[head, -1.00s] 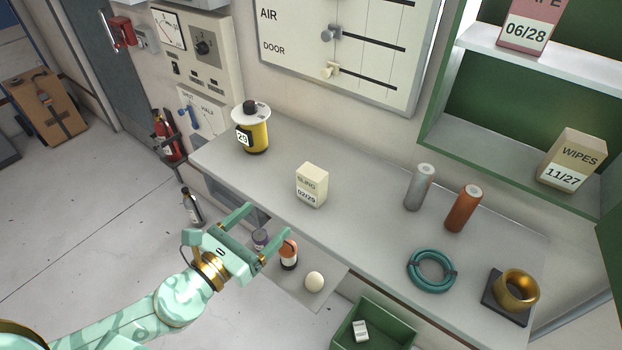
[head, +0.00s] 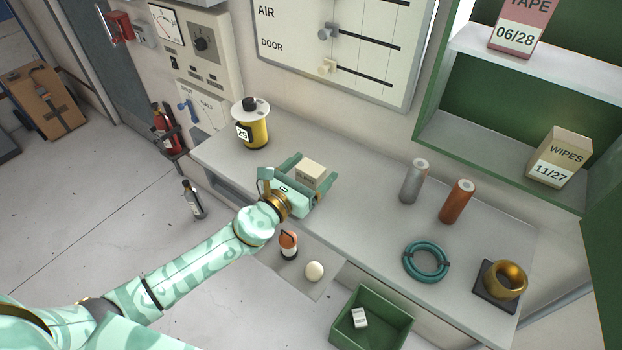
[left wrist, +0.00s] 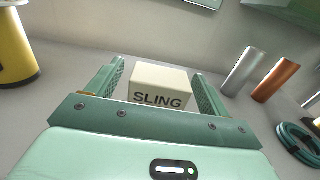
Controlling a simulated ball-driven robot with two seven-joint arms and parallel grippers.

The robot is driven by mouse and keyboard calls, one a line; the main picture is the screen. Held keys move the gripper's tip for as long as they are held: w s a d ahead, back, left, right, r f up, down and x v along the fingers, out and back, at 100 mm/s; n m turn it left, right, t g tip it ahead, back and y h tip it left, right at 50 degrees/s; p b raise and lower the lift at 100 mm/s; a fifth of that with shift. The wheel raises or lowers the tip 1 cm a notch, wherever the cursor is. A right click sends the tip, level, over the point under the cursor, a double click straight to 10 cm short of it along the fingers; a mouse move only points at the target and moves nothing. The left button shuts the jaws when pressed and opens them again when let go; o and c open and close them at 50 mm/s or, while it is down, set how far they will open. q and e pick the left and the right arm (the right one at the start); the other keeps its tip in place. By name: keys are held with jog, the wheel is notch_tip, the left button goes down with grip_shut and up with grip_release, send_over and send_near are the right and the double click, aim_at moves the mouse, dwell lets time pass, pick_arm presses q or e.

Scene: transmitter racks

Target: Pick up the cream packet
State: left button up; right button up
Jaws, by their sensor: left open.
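The cream packet (head: 310,173), marked SLING, stands upright on the grey counter. My left gripper (head: 312,174) is open, with one finger on each side of the packet. The left wrist view shows the packet (left wrist: 160,87) between the two fingers, with a gap visible on both sides. The packet's lower front is hidden by the gripper body in both views. My right gripper is not in view.
On the counter (head: 365,235), a yellow canister (head: 252,130) stands to the left. A grey cylinder (head: 413,181), an orange cylinder (head: 457,201) and a teal ring (head: 426,262) are to the right.

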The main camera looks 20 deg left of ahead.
pick_arm(q)
jog(key=c, duration=1.1)
jog(key=shift+r, duration=0.15)
